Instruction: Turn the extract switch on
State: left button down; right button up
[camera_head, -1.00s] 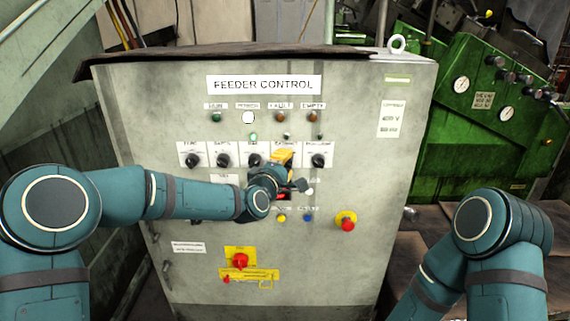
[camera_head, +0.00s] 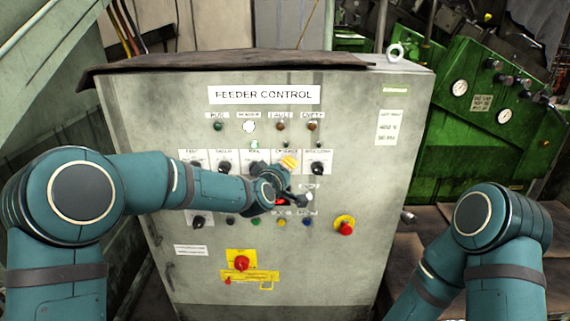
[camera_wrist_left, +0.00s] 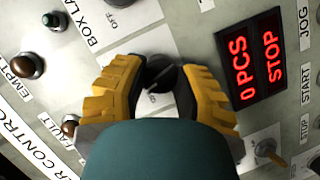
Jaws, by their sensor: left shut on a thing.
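The grey feeder control cabinet (camera_head: 380,190) stands in front of me. My left gripper (camera_head: 287,166) is at the fourth plate of the row of black rotary switches and hides most of it in the head view; the plate's small label is blurred. In the left wrist view a black rotary knob (camera_wrist_left: 160,72), the extract switch by its place in the row, sits between the yellow-padded fingers of my left gripper (camera_wrist_left: 158,85). The fingers are closed on it from both sides. The knob's exact setting is hard to read. My right gripper is out of view.
Neighbouring black knobs (camera_head: 318,168) flank the gripper. A red display (camera_wrist_left: 257,60) reading 0 PCS and STOP is close by. A toggle (camera_wrist_left: 266,148) lies near it. A red emergency button (camera_head: 345,226) and a red switch on yellow (camera_head: 241,263) are lower on the panel.

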pick_arm(q)
jog(key=m+p, duration=0.1)
jog(key=m+y+p, duration=0.1)
jog(key=p, duration=0.1)
jog(key=shift+d+r+g, duration=0.15)
jog(key=shift+r+g, duration=0.15)
jog(key=shift+r, duration=0.1)
jog(key=m+y+p, duration=0.1)
jog(key=m+p, duration=0.1)
jog(key=p, duration=0.3)
jog(key=m+y+p, duration=0.2)
jog(key=m+p, duration=0.1)
jog(key=p, duration=0.2)
jog(key=shift+g, duration=0.3)
jog(key=shift+f+m+y+p, duration=0.2)
jog(key=shift+m+y+p, duration=0.3)
jog(key=shift+p, duration=0.3)
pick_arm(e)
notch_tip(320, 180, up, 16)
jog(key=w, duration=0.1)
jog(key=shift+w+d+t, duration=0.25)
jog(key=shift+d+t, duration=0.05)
pick_arm(q)
jog(key=c, duration=0.6)
grip_release()
jog(key=shift+f, duration=0.1)
